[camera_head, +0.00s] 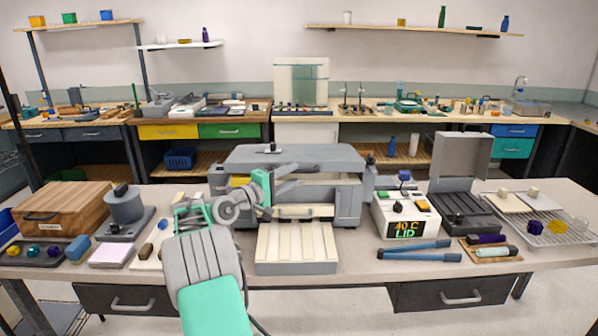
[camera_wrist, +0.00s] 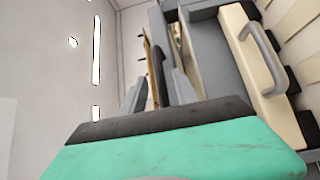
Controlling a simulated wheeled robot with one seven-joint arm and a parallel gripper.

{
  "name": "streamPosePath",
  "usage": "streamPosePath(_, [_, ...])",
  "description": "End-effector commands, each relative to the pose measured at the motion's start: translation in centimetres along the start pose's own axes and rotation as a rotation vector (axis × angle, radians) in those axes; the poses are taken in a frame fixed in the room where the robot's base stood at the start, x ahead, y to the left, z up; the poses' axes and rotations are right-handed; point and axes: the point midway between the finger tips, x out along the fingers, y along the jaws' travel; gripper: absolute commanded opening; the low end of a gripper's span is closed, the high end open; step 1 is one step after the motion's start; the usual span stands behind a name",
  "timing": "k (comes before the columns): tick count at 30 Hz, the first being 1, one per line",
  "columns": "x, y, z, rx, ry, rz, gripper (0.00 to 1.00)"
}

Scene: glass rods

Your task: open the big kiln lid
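The big kiln (camera_head: 348,205) is a grey box in the middle of the table. Its broad grey lid (camera_head: 320,156) lies over the top, with a small dark knob on it (camera_head: 271,149); I cannot tell whether it is slightly raised. My gripper (camera_head: 293,172) is at the kiln's front left, just below the lid's front edge, and hides part of the front. In the wrist view my gripper (camera_wrist: 158,92) has its grey fingers apart. A dark curved piece (camera_wrist: 158,68) and a thin tan edge show between or beyond them; contact is unclear. A cream panel with a grey handle (camera_wrist: 264,58) is at right.
A cream slatted block (camera_head: 295,246) stands before the kiln. A white controller (camera_head: 405,212) reading "40 C LID", blue-handled tongs (camera_head: 420,250) and an open dark case (camera_head: 465,207) lie right. A wooden box (camera_head: 68,208) and grey pot (camera_head: 124,208) stand left.

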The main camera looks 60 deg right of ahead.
Motion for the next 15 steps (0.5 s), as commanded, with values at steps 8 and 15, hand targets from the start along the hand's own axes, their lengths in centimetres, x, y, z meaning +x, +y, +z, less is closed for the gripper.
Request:
streamPosePath(8, [4.0,0.1,-0.1,0.003,0.001,-0.002,0.36])
streamPosePath(15, [4.2,0.0,-0.1,0.004,0.003,-0.003,0.36])
